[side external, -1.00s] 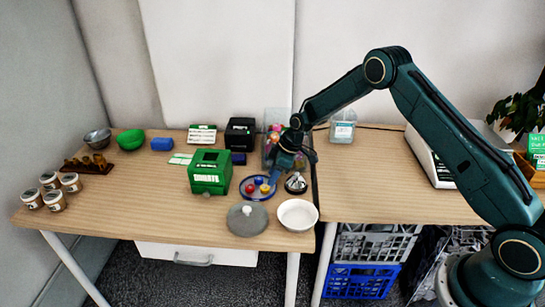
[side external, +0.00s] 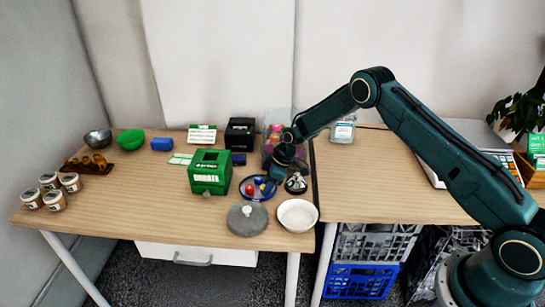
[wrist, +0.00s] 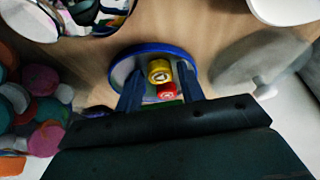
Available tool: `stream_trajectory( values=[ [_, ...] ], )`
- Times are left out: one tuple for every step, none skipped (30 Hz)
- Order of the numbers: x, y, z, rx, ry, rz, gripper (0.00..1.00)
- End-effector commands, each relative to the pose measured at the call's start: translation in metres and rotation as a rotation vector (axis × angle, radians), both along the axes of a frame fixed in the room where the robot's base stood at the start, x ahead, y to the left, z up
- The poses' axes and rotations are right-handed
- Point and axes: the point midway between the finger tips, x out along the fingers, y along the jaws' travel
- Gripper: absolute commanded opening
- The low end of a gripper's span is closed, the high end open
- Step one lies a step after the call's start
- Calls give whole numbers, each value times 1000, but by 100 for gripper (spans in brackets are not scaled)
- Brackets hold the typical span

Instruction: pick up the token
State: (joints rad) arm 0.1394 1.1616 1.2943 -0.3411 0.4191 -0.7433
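A blue-rimmed dish (side external: 243,196) on the left table holds small tokens. A red token (side external: 250,189) and a yellow token (side external: 258,180) show in it; they also show in the wrist view as a red one (wrist: 167,91) and a yellow one (wrist: 160,71). My gripper (side external: 270,181) is low over the right side of the dish. In the wrist view, my gripper's two fingers (wrist: 160,72) are spread apart, with the red and yellow tokens visible between them. The palm hides the near part of the dish. I cannot tell whether the fingertips touch anything.
A green donation box (side external: 210,175) stands left of the dish. A grey lid-like disc (side external: 248,222), a white bowl (side external: 298,215) and a small metal object (side external: 296,184) are close by. A clear bin of colourful pieces (side external: 271,130) stands behind. The table's left middle is clear.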

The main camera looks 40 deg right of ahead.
Motion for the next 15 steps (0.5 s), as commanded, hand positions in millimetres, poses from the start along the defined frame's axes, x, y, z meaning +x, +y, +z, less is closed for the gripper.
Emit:
stream_trajectory(
  values=[
    [0, 0, 0, 0, 0, 0, 39],
    [0, 0, 0, 0, 0, 0, 39],
    [0, 0, 0, 0, 0, 0, 39],
    [0, 0, 0, 0, 0, 0, 39],
    [0, 0, 0, 0, 0, 0, 39],
    [0, 0, 0, 0, 0, 0, 39],
    [0, 0, 0, 0, 0, 0, 39],
    [0, 0, 0, 0, 0, 0, 39],
    [0, 0, 0, 0, 0, 0, 39],
    [0, 0, 0, 0, 0, 0, 39],
    [0, 0, 0, 0, 0, 0, 39],
    [0, 0, 0, 0, 0, 0, 31],
    [0, 0, 0, 0, 0, 0, 25],
    [0, 0, 0, 0, 0, 0, 19],
    [0, 0, 0, 0, 0, 0, 11]
  ],
)
